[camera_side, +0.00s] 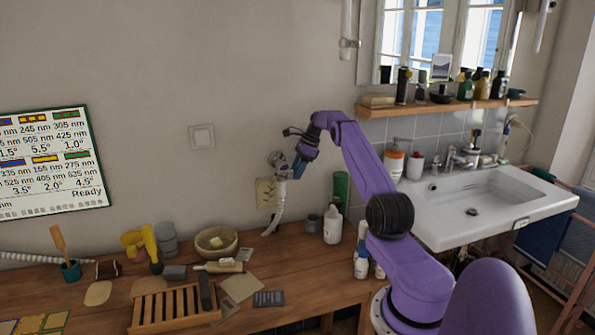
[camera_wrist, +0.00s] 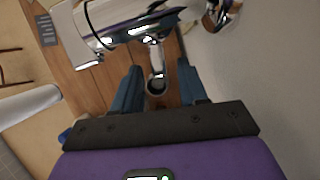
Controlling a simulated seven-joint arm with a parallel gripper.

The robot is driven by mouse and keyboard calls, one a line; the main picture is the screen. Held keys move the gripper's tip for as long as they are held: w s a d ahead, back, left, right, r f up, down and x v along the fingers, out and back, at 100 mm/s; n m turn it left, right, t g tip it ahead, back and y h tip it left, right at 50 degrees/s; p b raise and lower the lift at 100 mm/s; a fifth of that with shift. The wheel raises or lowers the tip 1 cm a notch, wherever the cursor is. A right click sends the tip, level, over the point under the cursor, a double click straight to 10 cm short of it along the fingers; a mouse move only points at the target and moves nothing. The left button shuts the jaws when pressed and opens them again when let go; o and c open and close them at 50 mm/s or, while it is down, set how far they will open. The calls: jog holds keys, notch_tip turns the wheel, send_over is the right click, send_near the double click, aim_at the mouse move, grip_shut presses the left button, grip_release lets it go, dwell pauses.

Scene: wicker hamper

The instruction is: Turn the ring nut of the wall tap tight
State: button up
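The wall tap (camera_side: 277,160) is a small pale metal fitting on the wall above the bench, left of centre in the side view. In the wrist view the tap's shiny chrome body (camera_wrist: 130,28) crosses the top. My gripper (camera_wrist: 159,68) shows two blue fingers apart, with a gap between them. A narrow chrome part with a dark round end (camera_wrist: 156,86) shows in that gap; I cannot tell its depth or whether a finger touches it. I cannot clearly pick out the ring nut.
A bowl (camera_side: 216,242) stands left. A sink (camera_side: 470,200) is far right.

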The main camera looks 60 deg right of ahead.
jog(key=v, duration=0.7)
jog(key=shift+r, duration=0.25)
jog(key=shift+o, duration=0.3)
jog(key=shift+s+d, duration=0.1)
jog(key=shift+o, duration=0.9)
jog(key=shift+f, duration=0.1)
jog(key=s+f+n+t, duration=0.5)
jog(key=s+n+t, duration=0.1)
jog(key=s+t, duration=0.1)
jog(key=s+f+n+t, duration=0.4)
jog(key=s+n+t, duration=0.2)
jog(key=s+t, duration=0.15)
jog(key=w+a, duration=0.1)
jog(key=w, duration=1)
jog(key=w+a, duration=0.1)
jog(key=w, duration=0.4)
jog(key=shift+w+a, duration=0.3)
jog(key=shift+w, duration=0.05)
